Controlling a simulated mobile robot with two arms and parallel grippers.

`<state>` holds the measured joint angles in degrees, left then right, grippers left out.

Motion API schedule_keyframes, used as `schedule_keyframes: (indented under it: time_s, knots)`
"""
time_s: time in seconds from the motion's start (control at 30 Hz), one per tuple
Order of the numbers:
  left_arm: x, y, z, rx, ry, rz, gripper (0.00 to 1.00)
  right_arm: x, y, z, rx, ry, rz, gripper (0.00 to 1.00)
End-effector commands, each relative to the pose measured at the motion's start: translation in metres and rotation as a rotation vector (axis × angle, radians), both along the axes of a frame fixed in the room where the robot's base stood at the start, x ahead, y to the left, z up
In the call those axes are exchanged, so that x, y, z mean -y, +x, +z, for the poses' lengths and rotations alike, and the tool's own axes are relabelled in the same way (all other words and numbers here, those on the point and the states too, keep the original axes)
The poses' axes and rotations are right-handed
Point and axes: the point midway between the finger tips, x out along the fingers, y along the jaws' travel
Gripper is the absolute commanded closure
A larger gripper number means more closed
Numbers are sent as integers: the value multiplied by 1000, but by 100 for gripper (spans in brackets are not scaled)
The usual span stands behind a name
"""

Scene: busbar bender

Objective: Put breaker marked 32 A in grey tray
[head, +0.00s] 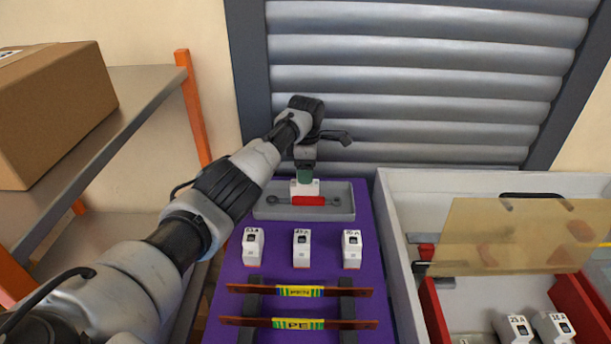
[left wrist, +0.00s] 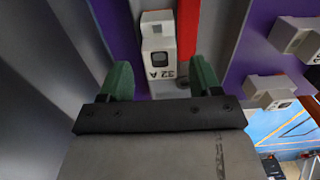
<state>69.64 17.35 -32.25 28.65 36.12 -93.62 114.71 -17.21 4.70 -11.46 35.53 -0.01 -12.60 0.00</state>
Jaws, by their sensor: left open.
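The grey tray (head: 343,203) lies at the back of the purple mat. A white breaker (head: 301,188) is at the tray's back part, beneath my left gripper (head: 304,176). Whether the breaker rests fully on the tray floor is hard to tell. My right gripper is not in view.
A red-handled tool (head: 308,201) lies in the tray. Three white breakers (head: 302,248) stand in a row before it. Copper bars marked PEN (head: 298,291) and PE (head: 298,324) lie nearer. A white-walled box (head: 393,240) with a tan panel (head: 510,236) stands right. A shutter (head: 420,75) closes the back.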

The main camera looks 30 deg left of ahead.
Motion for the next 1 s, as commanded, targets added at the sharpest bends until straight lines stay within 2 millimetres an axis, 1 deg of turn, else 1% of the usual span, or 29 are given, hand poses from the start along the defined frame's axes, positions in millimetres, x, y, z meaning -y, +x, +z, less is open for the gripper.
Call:
schedule_keyframes:
  time_s: [0.03, 0.2, 0.3, 0.4, 0.5, 0.6, 1.0]
  knots:
    - [0, 1, 14, 5, -1, -1, 36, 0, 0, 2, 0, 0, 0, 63]
    - [-1, 1, 50, 4, 0, 1, 36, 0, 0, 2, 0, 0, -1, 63]
    - [0, 1, 67, 4, -1, 1, 36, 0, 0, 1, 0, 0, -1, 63]
    - [0, 1, 80, 3, -1, 1, 36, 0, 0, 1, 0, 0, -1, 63]
    - [0, 0, 86, 0, 0, 1, 36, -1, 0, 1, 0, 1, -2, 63]
    - [0, 0, 89, 0, 0, 1, 36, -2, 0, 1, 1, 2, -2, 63]
    - [0, 0, 89, 0, 0, 1, 36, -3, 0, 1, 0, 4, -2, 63]
